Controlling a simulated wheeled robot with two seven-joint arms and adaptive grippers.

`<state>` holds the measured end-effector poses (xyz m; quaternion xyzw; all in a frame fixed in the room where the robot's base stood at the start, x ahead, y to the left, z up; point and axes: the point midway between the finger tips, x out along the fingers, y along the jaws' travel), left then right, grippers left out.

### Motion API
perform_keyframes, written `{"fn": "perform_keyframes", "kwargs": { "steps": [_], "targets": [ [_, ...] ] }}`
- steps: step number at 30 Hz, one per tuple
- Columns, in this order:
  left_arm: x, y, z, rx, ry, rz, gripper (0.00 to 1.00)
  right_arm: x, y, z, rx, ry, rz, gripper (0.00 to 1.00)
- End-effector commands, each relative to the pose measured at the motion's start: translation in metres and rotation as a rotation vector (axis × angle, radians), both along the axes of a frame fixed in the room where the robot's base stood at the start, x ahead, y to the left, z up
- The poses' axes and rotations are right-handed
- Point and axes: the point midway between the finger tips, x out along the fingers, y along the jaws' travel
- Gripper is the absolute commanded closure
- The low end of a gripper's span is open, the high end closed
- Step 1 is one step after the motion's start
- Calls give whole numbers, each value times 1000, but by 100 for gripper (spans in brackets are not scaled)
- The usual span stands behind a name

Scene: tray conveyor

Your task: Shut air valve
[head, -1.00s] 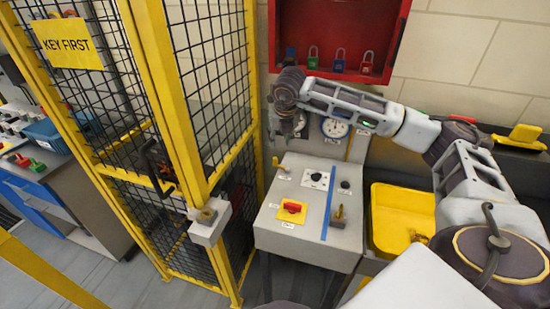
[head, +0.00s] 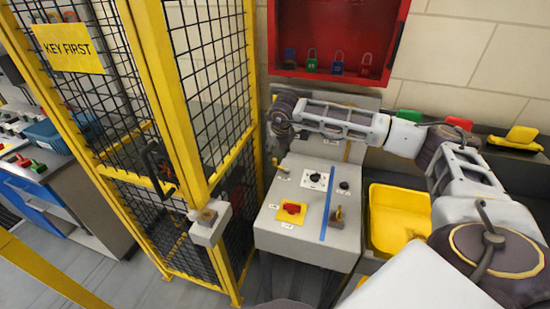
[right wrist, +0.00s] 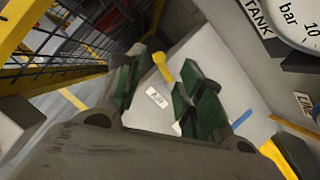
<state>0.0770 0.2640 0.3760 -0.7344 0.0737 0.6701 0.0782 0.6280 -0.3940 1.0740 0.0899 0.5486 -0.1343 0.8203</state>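The air valve's small yellow lever (head: 275,162) is at the back left of the grey control box (head: 272,222), above a small label. In the right wrist view the yellow lever (right wrist: 163,68) stands by a label that seems to read AIR. My right gripper (right wrist: 160,78) is open, with its two green-padded fingers apart and the lever in the gap between them, nearer the right finger. I cannot tell whether a finger touches it. In the head view my right gripper (head: 283,148) points down beside the lever, its fingers hard to make out. My left gripper is not in view.
The box carries a red rotary switch (head: 291,209), a black knob (head: 315,177) and a brass key-like part (head: 337,214). A tank gauge (right wrist: 295,20) is close to the gripper. The yellow mesh fence (head: 215,100) stands left; a yellow bin (head: 398,215) is right.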

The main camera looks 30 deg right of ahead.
Motion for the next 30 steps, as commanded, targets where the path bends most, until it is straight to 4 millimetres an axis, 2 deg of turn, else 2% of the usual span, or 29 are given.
{"fn": "perform_keyframes", "kwargs": {
  "steps": [9, 15, 28, 30],
  "targets": [
    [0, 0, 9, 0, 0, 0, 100, 15, -5, -38, 0, 1, 1, 62],
    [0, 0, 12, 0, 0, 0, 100, 21, -7, -54, -1, 1, 0, 62],
    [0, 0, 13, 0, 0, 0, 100, 24, -8, -60, -1, -1, 1, 62],
    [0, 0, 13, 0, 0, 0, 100, 24, -8, -60, -1, -1, 1, 69]
  ]
}}
